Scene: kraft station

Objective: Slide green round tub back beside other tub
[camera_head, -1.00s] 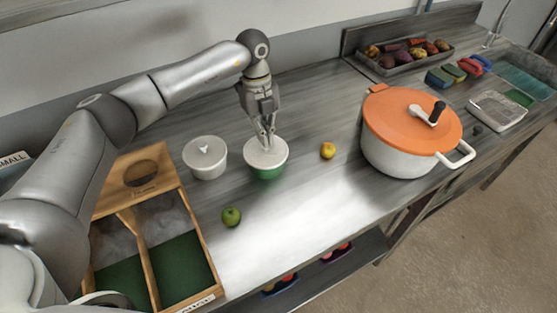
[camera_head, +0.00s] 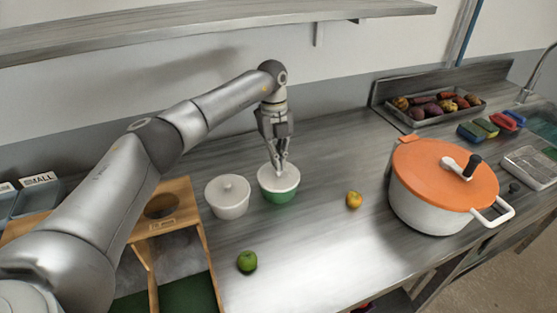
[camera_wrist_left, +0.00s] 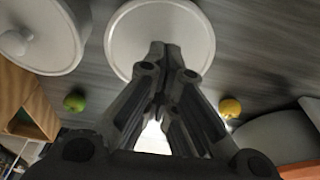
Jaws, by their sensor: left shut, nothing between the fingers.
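The green round tub (camera_head: 279,194) has a white lid and stands upright on the steel counter. The other tub (camera_head: 228,198), white with a knobbed lid, stands just to its left with a small gap. My left gripper (camera_head: 281,168) points down at the green tub's lid, its fingers shut with nothing between them. In the wrist view the fingertips (camera_wrist_left: 164,48) overlap the round white lid (camera_wrist_left: 150,22), and the other tub's lid (camera_wrist_left: 42,35) shows at the upper left. The fingers hide the lid's middle, so I cannot tell whether they touch it. My right gripper is not in view.
A green fruit (camera_head: 247,262) and a yellow fruit (camera_head: 354,200) lie on the counter in front. A wooden sorting box (camera_head: 205,262) is at left. A big pot with an orange lid (camera_head: 445,172) stands at right. The wall is behind the tubs.

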